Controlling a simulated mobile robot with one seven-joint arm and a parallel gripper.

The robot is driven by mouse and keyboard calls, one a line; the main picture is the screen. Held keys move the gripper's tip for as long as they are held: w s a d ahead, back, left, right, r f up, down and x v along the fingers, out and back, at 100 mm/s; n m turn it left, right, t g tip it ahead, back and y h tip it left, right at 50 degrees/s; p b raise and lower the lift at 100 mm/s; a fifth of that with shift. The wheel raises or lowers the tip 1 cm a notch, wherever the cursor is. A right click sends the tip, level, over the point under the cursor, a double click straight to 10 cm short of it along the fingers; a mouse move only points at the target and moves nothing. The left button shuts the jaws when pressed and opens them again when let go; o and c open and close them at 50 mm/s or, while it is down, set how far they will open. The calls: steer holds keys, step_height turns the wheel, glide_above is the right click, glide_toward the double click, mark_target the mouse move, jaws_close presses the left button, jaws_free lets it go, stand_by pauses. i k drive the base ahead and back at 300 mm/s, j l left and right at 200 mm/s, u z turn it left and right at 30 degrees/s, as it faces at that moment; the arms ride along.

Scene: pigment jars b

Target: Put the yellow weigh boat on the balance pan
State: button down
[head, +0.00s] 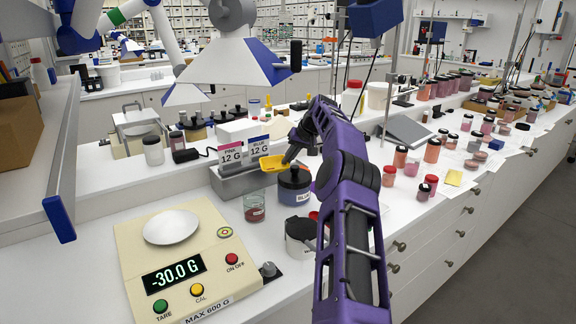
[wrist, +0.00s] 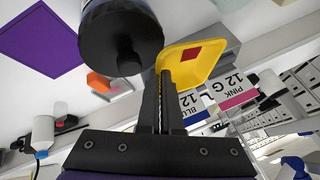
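The yellow weigh boat (head: 270,163) is at the tip of my gripper (head: 289,157), in front of the pink and blue label cards. In the wrist view the fingers (wrist: 163,76) are nearly together, with the near rim of the weigh boat (wrist: 196,62) between their tips. A small red patch shows inside the boat. The balance (head: 140,262) stands at the front left, reading -30.0 G. Its round white pan (head: 172,227) is empty and well away from my gripper.
A black-lidded blue jar (head: 294,186) stands just below my gripper; its dark lid looms close in the wrist view (wrist: 122,38). Several jars crowd the right.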

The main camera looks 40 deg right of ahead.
mark_target(171, 225)
steer(key=k, duration=1)
